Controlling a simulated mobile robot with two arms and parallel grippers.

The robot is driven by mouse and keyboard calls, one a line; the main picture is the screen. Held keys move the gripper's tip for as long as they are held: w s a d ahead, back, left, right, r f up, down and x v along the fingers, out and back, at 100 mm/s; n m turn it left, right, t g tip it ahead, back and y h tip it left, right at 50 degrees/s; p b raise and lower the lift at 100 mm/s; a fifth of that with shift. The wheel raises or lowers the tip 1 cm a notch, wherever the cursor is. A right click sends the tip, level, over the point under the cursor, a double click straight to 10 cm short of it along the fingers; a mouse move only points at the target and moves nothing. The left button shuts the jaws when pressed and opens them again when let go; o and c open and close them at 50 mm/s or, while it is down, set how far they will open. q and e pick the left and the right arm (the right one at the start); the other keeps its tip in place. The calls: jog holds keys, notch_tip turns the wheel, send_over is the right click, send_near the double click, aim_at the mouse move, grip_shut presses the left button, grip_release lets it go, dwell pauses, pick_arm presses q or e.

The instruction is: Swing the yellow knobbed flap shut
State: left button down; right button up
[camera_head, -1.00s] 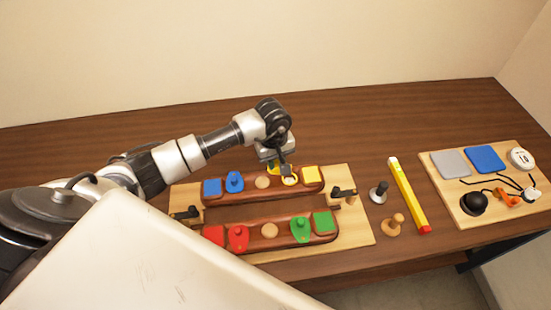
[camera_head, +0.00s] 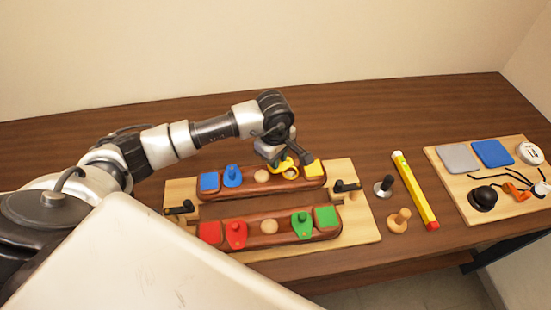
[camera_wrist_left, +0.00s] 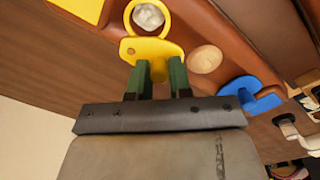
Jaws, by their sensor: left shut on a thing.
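The yellow knobbed flap (camera_head: 283,165) is on the far dark-red wooden bar (camera_head: 243,184), left of a yellow square (camera_head: 314,168). In the left wrist view the flap (camera_wrist_left: 135,48) has a ring around a pale round disc (camera_wrist_left: 148,17), and its yellow knob (camera_wrist_left: 158,72) stands between my green fingers. My left gripper (camera_head: 279,160) is shut on the knob; the left wrist view also shows the gripper (camera_wrist_left: 158,80). In the head view it partly hides the flap. My right gripper is not in view.
The same bar carries a blue square (camera_head: 209,182), a blue knobbed flap (camera_head: 232,177) and a round wooden disc (camera_head: 262,176). The near bar has red and green pieces.

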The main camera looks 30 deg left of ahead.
aim_at(288, 164)
pick_arm(q)
jog(key=n+b, duration=0.2)
jog(key=n, duration=0.1)
jog(key=d+n, duration=0.1)
jog(key=shift+s+d+f+n+b, duration=0.1)
jog(key=shift+s+f+n+b, duration=0.05)
jog(key=shift+s+n+b, duration=0.2)
jog(key=n+b, duration=0.1)
jog(key=n, duration=0.1)
jog(key=d+n+b, duration=0.1)
jog(key=shift+n, duration=0.35)
jog(key=n+b, duration=0.1)
jog(key=n, duration=0.1)
jog(key=d+n+b, duration=0.1)
jog(key=n, duration=0.1)
jog(key=shift+w+d+y, duration=0.1)
jog(key=shift+d+y, duration=0.05)
jog(key=shift+y, duration=0.15)
jog(key=shift+w+d+r+n+b, duration=0.15)
jog(key=shift+n+b, duration=0.25)
jog(key=shift+n, duration=0.4)
jog(key=shift+w+d+r+n+b, duration=0.15)
jog(key=shift+n+b, duration=0.25)
jog(key=shift+n, duration=0.4)
jog(key=c, duration=1)
grip_release()
jog(key=shift+d+f, duration=0.1)
jog(key=shift+c, duration=0.2)
